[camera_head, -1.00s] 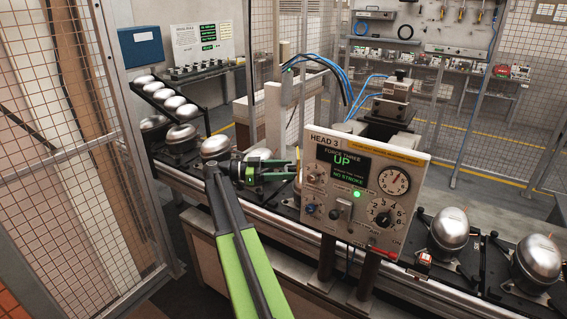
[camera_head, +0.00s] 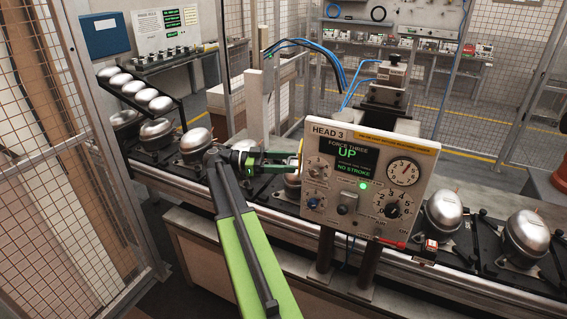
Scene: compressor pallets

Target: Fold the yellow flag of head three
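The head three panel (camera_head: 328,168) is a pale box on posts over the conveyor. Its screen (camera_head: 348,158) reads "FORCE THREE", "UP" and "NO STROKE", and a green lamp (camera_head: 363,185) is lit. A thin yellow piece (camera_head: 301,150), which looks like the flag, stands upright at the panel's left edge. My gripper (camera_head: 295,161) has green fingers pointing right, with their tips close to this piece. The fingers look apart, with a narrow gap between them. I cannot tell whether they touch the yellow piece or the panel edge. A yellow strip (camera_head: 387,140) runs along the panel's top.
Silver compressors sit on dark pallets along the conveyor (camera_head: 400,262), left (camera_head: 196,141) and right (camera_head: 445,209) of the panel. One compressor is partly hidden behind my gripper and the panel. A press column (camera_head: 390,85) with blue hoses stands behind. A mesh fence (camera_head: 85,130) is at left.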

